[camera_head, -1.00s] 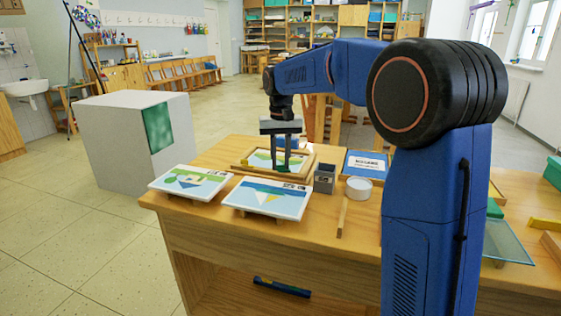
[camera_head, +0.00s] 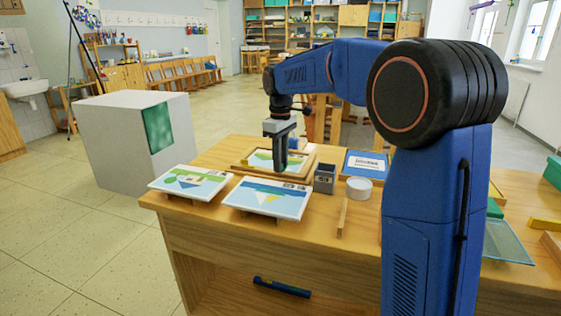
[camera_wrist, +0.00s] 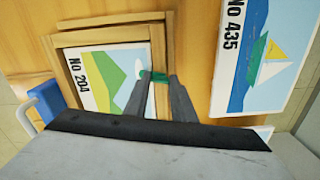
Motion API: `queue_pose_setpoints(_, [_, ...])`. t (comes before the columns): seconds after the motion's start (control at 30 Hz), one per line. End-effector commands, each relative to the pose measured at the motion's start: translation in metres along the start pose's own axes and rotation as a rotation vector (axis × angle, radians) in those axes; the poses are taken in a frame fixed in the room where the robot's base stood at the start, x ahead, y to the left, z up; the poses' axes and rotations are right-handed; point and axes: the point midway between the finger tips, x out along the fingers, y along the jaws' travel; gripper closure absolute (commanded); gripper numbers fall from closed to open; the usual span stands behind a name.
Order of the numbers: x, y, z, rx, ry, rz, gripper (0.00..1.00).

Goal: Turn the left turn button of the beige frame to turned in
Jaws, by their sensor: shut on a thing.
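The beige frame (camera_head: 250,169) lies on the wooden table and holds a picture numbered No 204, green, white and blue. In the wrist view the frame's wooden edges (camera_wrist: 110,36) show around the picture (camera_wrist: 108,75). A small green turn button (camera_wrist: 160,77) is at the frame's edge on the right side of that view. My gripper (camera_wrist: 156,85) is shut on it, one finger on each side, covering part of it. In the head view my gripper (camera_head: 281,170) stands upright over the frame and hides the button. The other turn button cannot be made out.
Two picture boards (camera_head: 190,181) (camera_head: 265,198) lie in front of the frame. A grey box (camera_head: 325,179), a white round tub (camera_head: 359,188) and a blue-bordered board (camera_head: 365,164) are to its right. A boat picture (camera_wrist: 263,55) lies close by in the wrist view.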

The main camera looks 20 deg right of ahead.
Motion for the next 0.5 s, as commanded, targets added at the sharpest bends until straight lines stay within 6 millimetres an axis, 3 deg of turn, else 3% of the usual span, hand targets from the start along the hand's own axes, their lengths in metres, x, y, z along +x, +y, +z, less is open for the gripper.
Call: queue_pose_setpoints(0.5, [-0.0003,0.0001,-0.0001,-0.211,0.0,0.001,0.99])
